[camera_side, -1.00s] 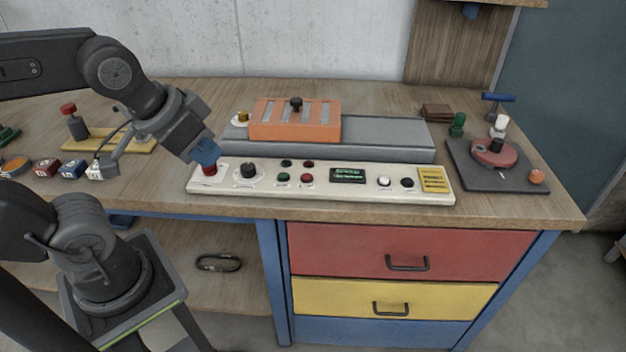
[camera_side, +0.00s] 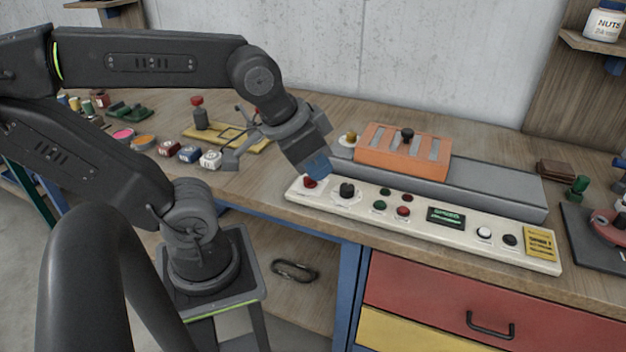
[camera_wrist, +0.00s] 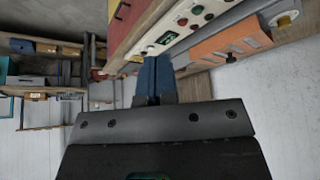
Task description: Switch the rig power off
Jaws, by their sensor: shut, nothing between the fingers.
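The cream control panel (camera_side: 410,221) lies along the bench's front edge. At its left end are a red button (camera_side: 309,183) and a black rotary knob (camera_side: 347,190). Green and red round buttons (camera_side: 403,212) and a lit green display (camera_side: 445,217) sit farther right. I cannot read which control is the rig power. My gripper (camera_side: 319,168) points down with blue fingers shut and empty, just above and behind the red button; contact cannot be told. In the wrist view the blue fingers (camera_wrist: 154,78) are together, with part of the panel (camera_wrist: 178,32) beyond them.
An orange slotted block (camera_side: 402,152) sits on a grey rail (camera_side: 480,180) behind the panel. Labelled small blocks (camera_side: 190,154) and a yellow plate (camera_side: 225,138) lie to the left. Red (camera_side: 480,300) and yellow drawers are below the bench.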

